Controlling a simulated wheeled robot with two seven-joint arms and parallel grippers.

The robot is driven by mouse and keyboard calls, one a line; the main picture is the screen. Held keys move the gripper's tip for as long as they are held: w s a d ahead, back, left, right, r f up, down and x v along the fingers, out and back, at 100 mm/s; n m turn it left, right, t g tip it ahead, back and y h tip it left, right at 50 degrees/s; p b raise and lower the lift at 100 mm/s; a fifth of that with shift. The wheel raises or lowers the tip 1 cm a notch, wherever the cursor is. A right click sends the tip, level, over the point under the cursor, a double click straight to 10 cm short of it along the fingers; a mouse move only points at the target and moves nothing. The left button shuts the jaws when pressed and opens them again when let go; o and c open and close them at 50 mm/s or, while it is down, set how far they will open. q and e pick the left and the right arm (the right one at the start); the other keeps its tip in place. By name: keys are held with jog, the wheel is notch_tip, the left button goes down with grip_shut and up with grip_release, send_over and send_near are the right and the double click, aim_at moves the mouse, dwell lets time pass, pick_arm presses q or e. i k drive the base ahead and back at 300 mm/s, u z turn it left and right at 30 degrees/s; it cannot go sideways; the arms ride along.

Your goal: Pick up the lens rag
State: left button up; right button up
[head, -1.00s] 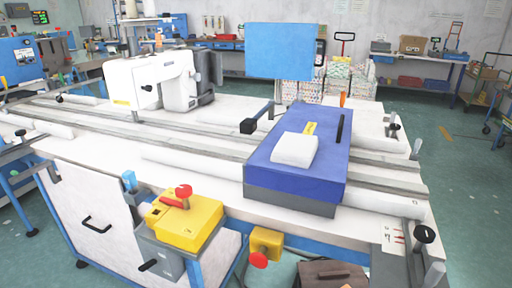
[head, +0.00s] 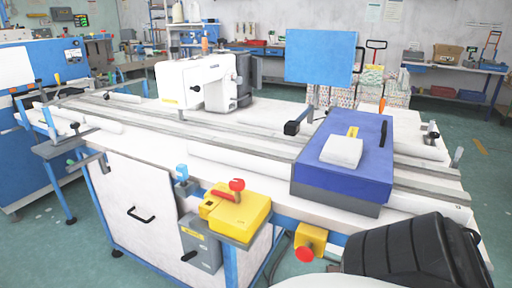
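Neither of my grippers shows in the head view.
A blue panel (head: 320,56) stands behind. A white machine (head: 205,82) is on the table. A yellow box (head: 238,212) is in front. A large black ribbed shape covers the lower right.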

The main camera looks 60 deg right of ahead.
aim_at(341, 151)
jog(key=u, duration=0.2)
jog(key=i, duration=1.55)
jog(key=z, duration=3)
